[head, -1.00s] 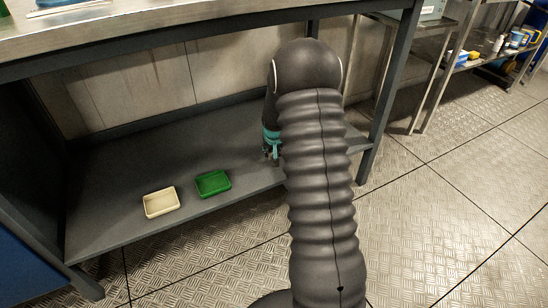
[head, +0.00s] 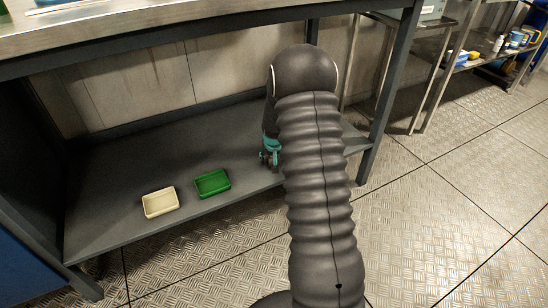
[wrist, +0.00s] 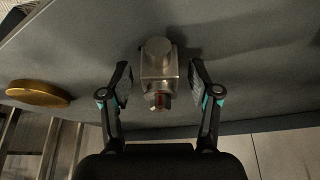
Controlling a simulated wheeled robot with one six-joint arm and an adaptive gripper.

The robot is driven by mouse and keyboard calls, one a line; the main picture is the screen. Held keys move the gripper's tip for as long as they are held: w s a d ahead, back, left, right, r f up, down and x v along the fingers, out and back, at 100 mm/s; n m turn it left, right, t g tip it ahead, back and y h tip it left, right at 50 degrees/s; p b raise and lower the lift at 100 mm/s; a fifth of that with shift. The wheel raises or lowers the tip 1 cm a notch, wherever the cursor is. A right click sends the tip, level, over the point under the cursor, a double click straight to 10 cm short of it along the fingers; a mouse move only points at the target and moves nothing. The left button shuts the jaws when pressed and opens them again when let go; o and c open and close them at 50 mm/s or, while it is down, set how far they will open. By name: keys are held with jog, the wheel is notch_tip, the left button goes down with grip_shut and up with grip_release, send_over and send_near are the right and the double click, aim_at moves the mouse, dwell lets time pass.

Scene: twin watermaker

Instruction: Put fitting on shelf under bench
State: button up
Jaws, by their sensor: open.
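The fitting (wrist: 158,62), a small silvery metal piece with a round top and a reddish spot at its near end, shows in the wrist view on the grey shelf (wrist: 80,50). My gripper (wrist: 161,82) is open, with one finger on each side of the fitting and a visible gap to each. In the head view my gripper (head: 271,158) is low over the right part of the shelf under the bench (head: 130,150), near its front edge. My arm hides the fitting there.
A cream tray (head: 160,202) and a green tray (head: 212,184) sit on the shelf to the left of my gripper. A gold disc (wrist: 38,93) lies left of the fitting in the wrist view. A bench leg (head: 385,90) stands to the right.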

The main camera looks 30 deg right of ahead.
jog(key=s+a+r, duration=0.2)
jog(key=s+r, duration=0.1)
jog(key=r, duration=0.4)
jog(key=s+a+r+n+p, duration=0.1)
jog(key=s+a+r, duration=0.25)
jog(key=r, duration=0.35)
jog(key=s+a+r, duration=0.2)
jog(key=s+r, duration=0.2)
jog(key=r, duration=0.3)
jog(key=s+a+r+n, duration=0.1)
jog(key=s+a+r, duration=0.2)
jog(key=s, duration=0.6)
jog(key=s+a+r+n+t+y, duration=0.1)
jog(key=s+a+r, duration=0.3)
jog(key=s, duration=0.5)
jog(key=s+a+r+n, duration=0.1)
jog(key=s+a+r, duration=0.2)
jog(key=s, duration=0.6)
jog(key=shift+a+r+y, duration=0.15)
jog(key=shift+a+y, duration=0.15)
jog(key=shift+a, duration=0.45)
